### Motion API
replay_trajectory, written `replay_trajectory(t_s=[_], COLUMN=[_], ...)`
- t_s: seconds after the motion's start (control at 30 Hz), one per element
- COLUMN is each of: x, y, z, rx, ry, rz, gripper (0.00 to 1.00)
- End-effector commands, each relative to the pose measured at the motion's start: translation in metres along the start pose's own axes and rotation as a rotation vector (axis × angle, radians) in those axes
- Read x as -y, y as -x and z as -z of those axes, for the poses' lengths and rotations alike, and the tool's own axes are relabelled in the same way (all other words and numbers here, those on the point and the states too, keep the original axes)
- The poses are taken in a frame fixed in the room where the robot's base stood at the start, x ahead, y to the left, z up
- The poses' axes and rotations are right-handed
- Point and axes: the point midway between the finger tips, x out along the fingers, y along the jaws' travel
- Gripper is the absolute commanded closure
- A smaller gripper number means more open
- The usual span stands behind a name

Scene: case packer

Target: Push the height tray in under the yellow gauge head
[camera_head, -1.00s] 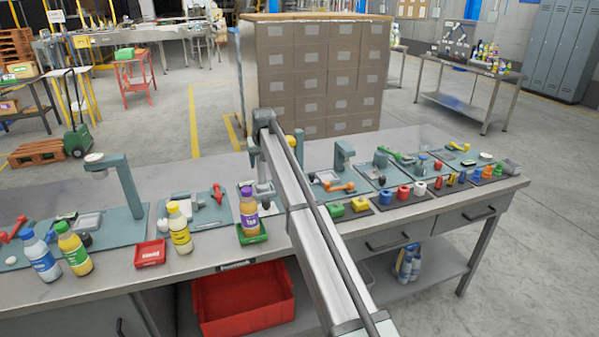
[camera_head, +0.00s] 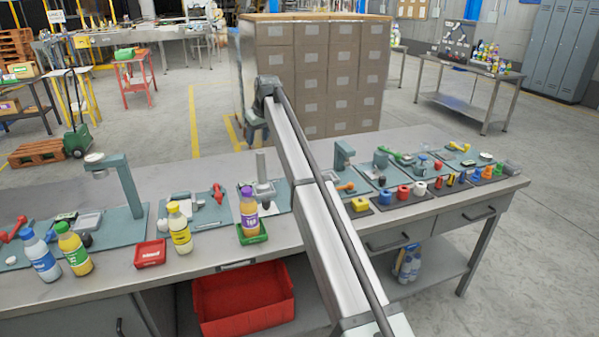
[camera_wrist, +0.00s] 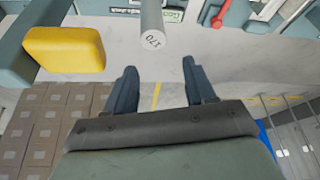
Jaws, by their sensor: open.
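The yellow gauge head (camera_wrist: 64,50) shows at the upper left of the wrist view; my arm hides it in the head view. A grey cylinder marked 170 (camera_wrist: 152,38) shows at the top middle of the wrist view. In the head view the cylinder (camera_head: 261,164) stands upright at a small grey tray (camera_head: 266,190), which seems to be the height tray. The tray is apart from the gauge head as far as I can tell. My gripper (camera_wrist: 160,88) is open and empty, fingers pointing toward the cylinder without touching it. In the head view it is beyond the bench's far edge.
A yellow bottle (camera_head: 179,228) and a red tray (camera_head: 150,253) are to the left. Coloured blocks and other stations fill the right. Stacked cartons (camera_head: 318,75) stand behind.

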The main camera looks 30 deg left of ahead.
Motion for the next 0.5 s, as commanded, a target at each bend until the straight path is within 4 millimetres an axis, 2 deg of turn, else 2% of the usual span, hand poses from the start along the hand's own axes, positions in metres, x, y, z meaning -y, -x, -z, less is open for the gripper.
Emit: replay_trajectory(t_s=[0.5], x=[0.046], y=[0.009], z=[-0.059], rx=[-0.001], ry=[0.378], rz=[0.158], gripper=[0.45])
